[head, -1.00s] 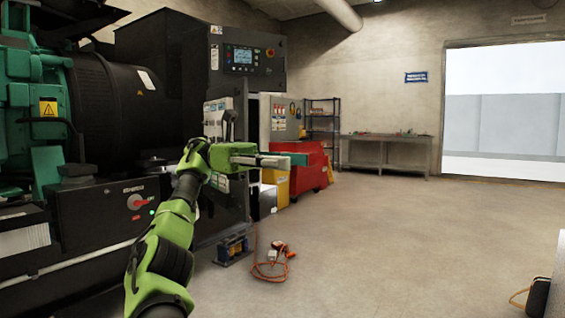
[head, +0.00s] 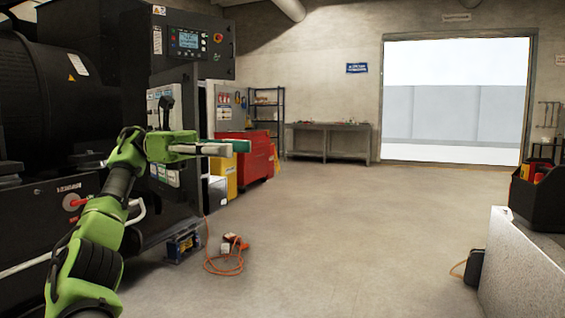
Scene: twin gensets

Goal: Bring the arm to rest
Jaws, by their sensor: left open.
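My left gripper (head: 222,148) is at the end of my green left arm, which comes in from the lower left. Its fingers point right, apart, with nothing seen between them. It is in front of the genset's control cabinet (head: 190,65), level with the lever panel below the display. I cannot tell how far it is from the cabinet. My right gripper is not in view.
The black genset (head: 95,120) fills the left. A red cabinet (head: 245,155) and a workbench (head: 328,142) stand behind. An orange cable (head: 222,268) lies on the floor. A grey box-like unit (head: 520,270) is at lower right. The middle floor is clear.

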